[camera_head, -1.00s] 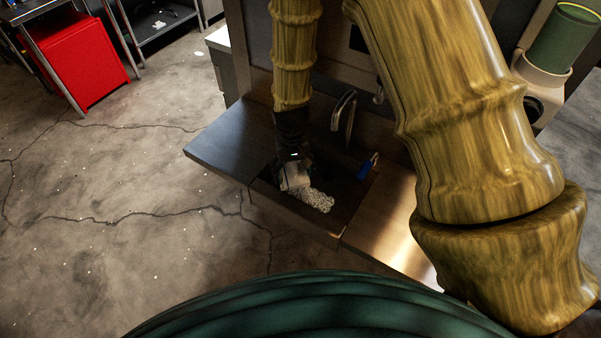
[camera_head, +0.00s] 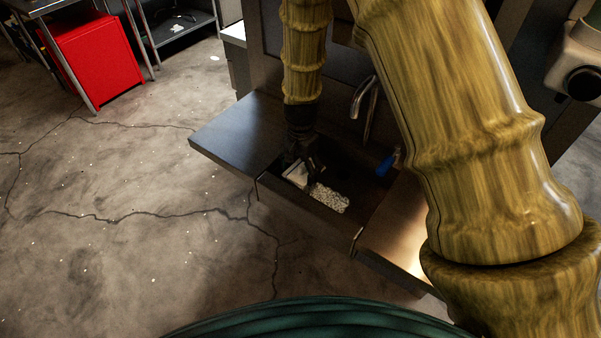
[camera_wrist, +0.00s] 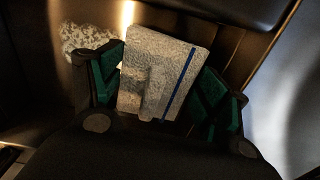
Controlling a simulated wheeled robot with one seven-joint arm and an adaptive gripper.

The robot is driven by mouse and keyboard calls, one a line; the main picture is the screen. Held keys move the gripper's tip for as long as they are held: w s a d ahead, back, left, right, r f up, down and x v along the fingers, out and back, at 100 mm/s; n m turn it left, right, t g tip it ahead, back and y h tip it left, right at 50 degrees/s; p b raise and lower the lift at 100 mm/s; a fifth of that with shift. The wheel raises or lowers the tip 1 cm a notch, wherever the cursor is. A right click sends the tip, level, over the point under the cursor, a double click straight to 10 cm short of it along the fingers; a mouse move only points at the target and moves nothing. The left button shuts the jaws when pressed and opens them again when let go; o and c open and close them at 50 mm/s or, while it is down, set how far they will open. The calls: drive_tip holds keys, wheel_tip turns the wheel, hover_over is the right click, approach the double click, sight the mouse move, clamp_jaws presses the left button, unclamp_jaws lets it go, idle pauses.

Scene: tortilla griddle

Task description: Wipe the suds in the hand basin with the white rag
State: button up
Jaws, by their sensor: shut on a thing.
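The hand basin (camera_head: 372,208) is a dark sink set in a metal counter. A patch of white suds (camera_head: 329,198) lies on its floor, and it also shows at the upper left of the wrist view (camera_wrist: 86,37). My gripper (camera_head: 306,166) is down in the left part of the basin, left of the suds. It is shut on the white rag (camera_head: 295,174). In the wrist view the rag (camera_wrist: 155,65) is a pale folded block with a blue stripe, between the two green-padded fingers (camera_wrist: 160,95). Whether the rag touches the basin floor is not clear.
A curved metal faucet (camera_head: 365,105) stands behind the basin. A blue item (camera_head: 386,165) is at its right edge. Flat counter wings lie left (camera_head: 235,133) and right (camera_head: 400,235). A red box (camera_head: 98,62) stands far left. The cracked floor in front is open.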

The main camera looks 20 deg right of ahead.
drive_tip(key=shift+p, duration=0.35)
drive_tip(key=shift+f+b, duration=0.85)
drive_tip(key=shift+f, duration=1.65)
drive_tip(key=shift+f, duration=0.6)
drive_tip(key=o, duration=0.6)
drive_tip(key=shift+o, duration=0.2)
drive_tip(key=shift+r+p, duration=0.35)
drive_tip(key=shift+r, duration=0.05)
drive_tip(key=shift+c, duration=0.3)
drive_tip(key=shift+s, duration=0.1)
drive_tip(key=c, duration=1.7)
drive_tip(key=shift+a, duration=0.1)
clamp_jaws()
